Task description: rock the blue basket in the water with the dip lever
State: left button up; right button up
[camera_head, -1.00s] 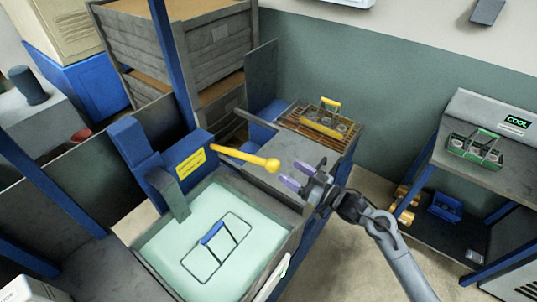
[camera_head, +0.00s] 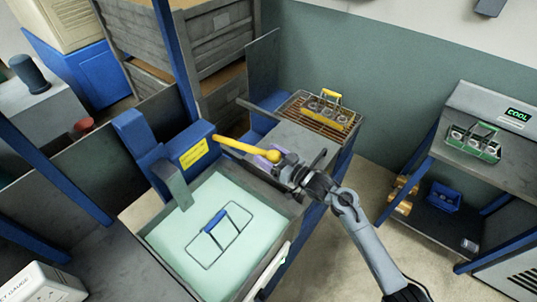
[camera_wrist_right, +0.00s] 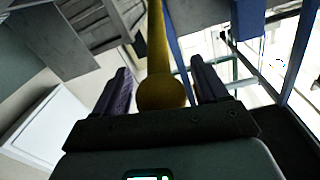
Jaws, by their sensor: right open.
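The yellow dip lever (camera_head: 243,148) sticks out to the right from a blue housing with a yellow label, and ends in a round knob. My right gripper (camera_head: 272,160) is at the knob end. In the right wrist view the knob (camera_wrist_right: 161,92) lies between the two open fingers (camera_wrist_right: 160,92), with gaps on both sides. The blue basket shows as a blue handle (camera_head: 215,221) and a thin rectangular outline in the pale water of the tank (camera_head: 157,241); the rest of it is under the water. My left gripper is not in view.
A yellow basket (camera_head: 333,112) with rings stands on a grate behind the tank. A green basket (camera_head: 474,142) stands on the bench at right, under a COOL display (camera_head: 517,115). A blue upright post (camera_head: 176,65) rises behind the lever housing.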

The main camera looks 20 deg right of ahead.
jog(key=shift+w+a, duration=0.15)
jog(key=shift+w, duration=0.15)
jog(key=shift+c, duration=0.2)
